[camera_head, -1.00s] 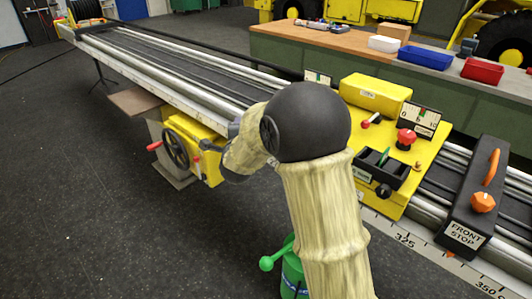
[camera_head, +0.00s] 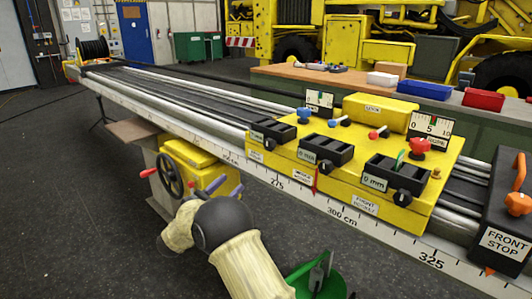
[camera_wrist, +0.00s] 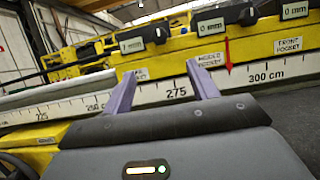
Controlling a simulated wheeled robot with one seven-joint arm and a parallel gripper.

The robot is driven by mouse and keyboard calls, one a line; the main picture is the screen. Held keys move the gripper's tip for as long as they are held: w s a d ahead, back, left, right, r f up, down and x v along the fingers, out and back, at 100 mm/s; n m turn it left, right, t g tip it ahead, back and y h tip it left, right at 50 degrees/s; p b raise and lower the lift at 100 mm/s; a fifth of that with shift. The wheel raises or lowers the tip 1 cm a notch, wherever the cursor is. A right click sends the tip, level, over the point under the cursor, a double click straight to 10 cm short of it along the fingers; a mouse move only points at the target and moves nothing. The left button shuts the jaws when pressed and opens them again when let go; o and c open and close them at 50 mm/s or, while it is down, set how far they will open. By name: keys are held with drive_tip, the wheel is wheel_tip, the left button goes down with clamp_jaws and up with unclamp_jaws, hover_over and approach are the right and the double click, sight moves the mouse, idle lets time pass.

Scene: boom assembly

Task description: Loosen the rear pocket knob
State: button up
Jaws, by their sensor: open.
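The yellow carriage (camera_head: 345,185) carries three black pocket boxes. The rear pocket box (camera_head: 275,130) is the leftmost, with a small black knob (camera_head: 269,144) on its front face. In the wrist view the rear pocket box (camera_wrist: 132,44) is upper left, its black knob (camera_wrist: 161,33) at the right of a small display. My gripper (camera_head: 227,186) is in front of the rail, left of and below that knob, touching nothing. In the wrist view its two purple fingers (camera_wrist: 160,70) are spread wide and empty, below the rear pocket knob.
The middle pocket box (camera_head: 325,152) and front pocket box (camera_head: 392,175) stand to the right. A red pointer (camera_head: 316,182) hangs by the scale. A handwheel (camera_head: 170,174) is left of my arm. The front stop (camera_head: 503,225) is far right.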

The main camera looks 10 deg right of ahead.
sight(267, 148)
drive_tip(key=x, duration=1.7)
drive_tip(key=shift+w+d+r, duration=0.1)
drive_tip(key=shift+w+d, duration=0.05)
drive_tip(key=shift+d, duration=0.05)
drive_tip(key=c, duration=1)
